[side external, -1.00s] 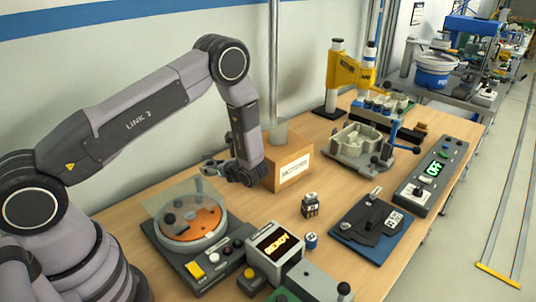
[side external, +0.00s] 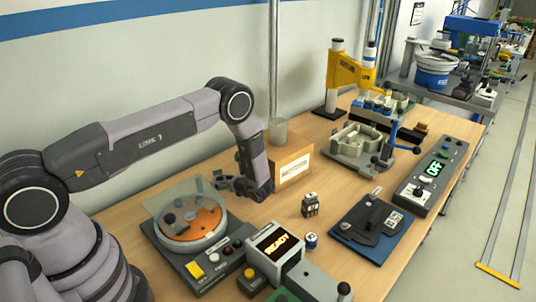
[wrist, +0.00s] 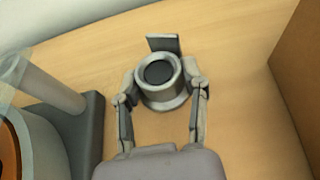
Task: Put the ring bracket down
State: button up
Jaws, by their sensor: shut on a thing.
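The ring bracket (wrist: 162,100) is a grey round ring with a dark centre and a flat upright tab at its far side in the wrist view. My gripper (wrist: 160,78) is shut on it, with one finger on each side of the ring. In the side external view my gripper (side external: 226,182) hangs low over the wooden table, between the turntable and the cardboard box. The bracket is small and partly hidden there. I cannot tell whether its underside touches the wood.
The turntable unit (side external: 224,238) with an orange disc and clear cover stands at front left of my gripper. A cardboard box (side external: 292,168) stands close on the right. Bare wood (side external: 245,210) lies between them. A READY display (side external: 277,241) stands nearer the front.

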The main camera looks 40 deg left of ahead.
jog(key=o, duration=1.2)
